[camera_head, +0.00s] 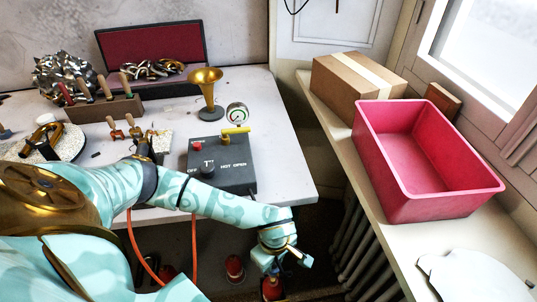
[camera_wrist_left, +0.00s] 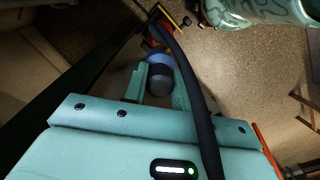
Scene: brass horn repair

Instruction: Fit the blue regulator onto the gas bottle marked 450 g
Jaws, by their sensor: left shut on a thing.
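My left gripper (camera_head: 282,262) reaches down past the bench's front edge, over a red bottle (camera_head: 272,288). In the left wrist view its fingers (camera_wrist_left: 158,90) are shut on a round blue and dark part (camera_wrist_left: 160,72), which looks like the blue regulator. A red and yellow thing (camera_wrist_left: 155,42) shows just beyond it; I cannot tell whether the two touch. No 450 g marking is readable.
A dark control box (camera_head: 222,165) with a gauge (camera_head: 237,115) behind it stands on the white bench (camera_head: 285,130). A black hose (camera_wrist_left: 190,85) crosses the wrist view beside the fingers. A pink bin (camera_head: 428,205) and a cardboard box (camera_head: 345,88) stand on the sill at right.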

